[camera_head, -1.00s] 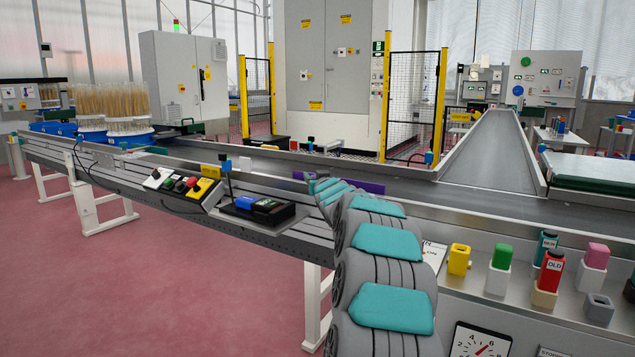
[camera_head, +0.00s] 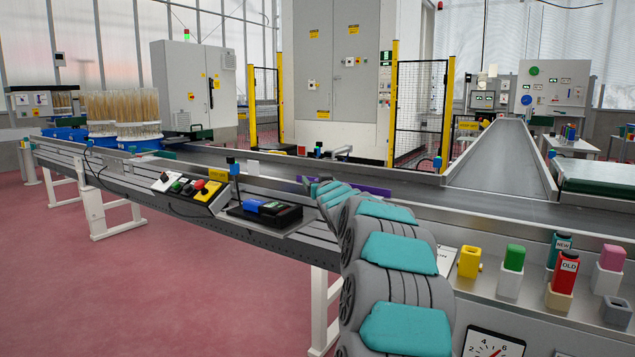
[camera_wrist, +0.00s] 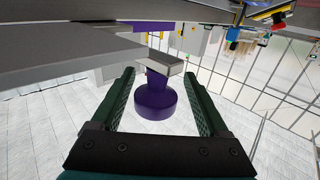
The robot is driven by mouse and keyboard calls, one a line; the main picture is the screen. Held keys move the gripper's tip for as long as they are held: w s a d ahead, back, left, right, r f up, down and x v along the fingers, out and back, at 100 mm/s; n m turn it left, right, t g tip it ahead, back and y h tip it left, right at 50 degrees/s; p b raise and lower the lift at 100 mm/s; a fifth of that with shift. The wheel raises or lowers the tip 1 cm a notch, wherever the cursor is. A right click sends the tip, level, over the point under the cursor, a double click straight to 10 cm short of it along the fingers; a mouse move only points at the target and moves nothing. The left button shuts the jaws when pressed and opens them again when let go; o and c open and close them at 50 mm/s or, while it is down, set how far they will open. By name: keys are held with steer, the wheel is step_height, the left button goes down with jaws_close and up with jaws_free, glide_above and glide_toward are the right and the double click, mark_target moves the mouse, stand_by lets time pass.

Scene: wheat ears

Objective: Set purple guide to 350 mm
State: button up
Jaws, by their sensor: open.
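The purple guide (camera_head: 366,190) shows in the head view as a strip on the conveyor edge, just behind the end of my arm. In the wrist view a round purple knob (camera_wrist: 155,101) on a short stem sits below a grey bracket (camera_wrist: 166,65), with a purple part (camera_wrist: 152,27) above it. My gripper (camera_wrist: 163,98) is open. Its two dark green fingers stand to the left and right of the knob with gaps on both sides, apart from it. In the head view my arm hides the gripper and the knob. No scale reading is legible.
The conveyor rail (camera_wrist: 60,70) runs close over the left finger in the wrist view. A control box with buttons (camera_head: 190,190) and a black device (camera_head: 264,212) sit on the conveyor's front. Coloured blocks, including a yellow one (camera_head: 469,262), stand on the right ledge.

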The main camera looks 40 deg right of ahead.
steer(key=b+v, duration=0.1)
steer(key=v, duration=0.6)
steer(key=shift+s+a, duration=0.15)
steer(key=shift+s, duration=0.2)
stand_by(0.4)
steer(key=s+a+f+n+g+y+p, duration=0.1)
steer(key=s+a+f+g+y, duration=0.15)
steer(key=s+a+f, duration=0.45)
steer(key=s+a+f+g+y+p, duration=0.1)
steer(key=s+a+f+g, duration=0.25)
steer(key=a, duration=0.65)
steer(key=s+a+f+n+g+y+p, duration=0.1)
steer(key=s+a+f+g, duration=0.2)
steer(key=s+a+f, duration=0.4)
steer(key=s+a+f+g, duration=0.1)
steer(key=s+a+g, duration=0.2)
steer(key=s, duration=0.7)
steer(key=s+a+f+n+g+y+p, duration=0.1)
steer(key=s+a+f+g, duration=0.1)
steer(key=s+a, duration=0.4)
steer(key=s+a+f+n+g+y+p, duration=0.1)
steer(key=s+a+g, duration=0.3)
steer(key=s, duration=1.1)
steer(key=shift+s+a+f, duration=0.25)
steer(key=shift+a+f, duration=0.3)
steer(key=shift+a, duration=0.3)
